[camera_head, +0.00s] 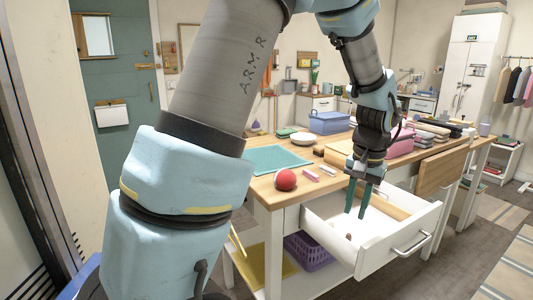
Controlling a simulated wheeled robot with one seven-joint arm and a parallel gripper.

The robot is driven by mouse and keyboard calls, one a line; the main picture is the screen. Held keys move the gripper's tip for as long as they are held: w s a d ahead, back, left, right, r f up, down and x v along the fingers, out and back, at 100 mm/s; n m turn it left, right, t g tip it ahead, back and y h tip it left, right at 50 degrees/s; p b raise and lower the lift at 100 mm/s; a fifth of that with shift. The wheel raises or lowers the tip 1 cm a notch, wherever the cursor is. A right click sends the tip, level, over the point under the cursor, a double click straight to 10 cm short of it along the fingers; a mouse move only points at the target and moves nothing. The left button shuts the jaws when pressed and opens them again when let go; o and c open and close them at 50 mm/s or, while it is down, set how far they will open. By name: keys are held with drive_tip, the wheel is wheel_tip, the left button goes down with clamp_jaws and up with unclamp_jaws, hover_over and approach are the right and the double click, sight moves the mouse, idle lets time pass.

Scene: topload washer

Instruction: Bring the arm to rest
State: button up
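My arm rises large across the left and top of the head view and comes down on the right. My gripper (357,200) points downward with its two green fingers apart. It hangs over the open white drawer (391,258) of the wooden work table. I see nothing between the fingers. The fingertips overlap the drawer's inside in the picture, and I cannot tell how far above its floor they are. A small brown item (349,237) lies in the drawer below the fingers.
The table (268,194) holds a red ball (285,180), a teal mat (275,159), a blue box (330,122) and several folded cloths. A purple basket (308,250) sits underneath. The drawer sticks out with its handle (411,243) forward. Floor (470,250) at the right is partly open, with rugs.

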drive_tip(key=s+a+n, duration=0.1)
drive_tip(key=a+n, duration=0.2)
drive_tip(key=a, duration=1.1)
drive_tip(key=s+a+f+n, duration=0.1)
drive_tip(key=s+a+n, duration=0.1)
drive_tip(key=a, duration=1.2)
drive_tip(key=shift+s+a+n+t+h, duration=0.2)
drive_tip(key=shift+n+t+h, duration=0.15)
drive_tip(key=shift+n, duration=0.45)
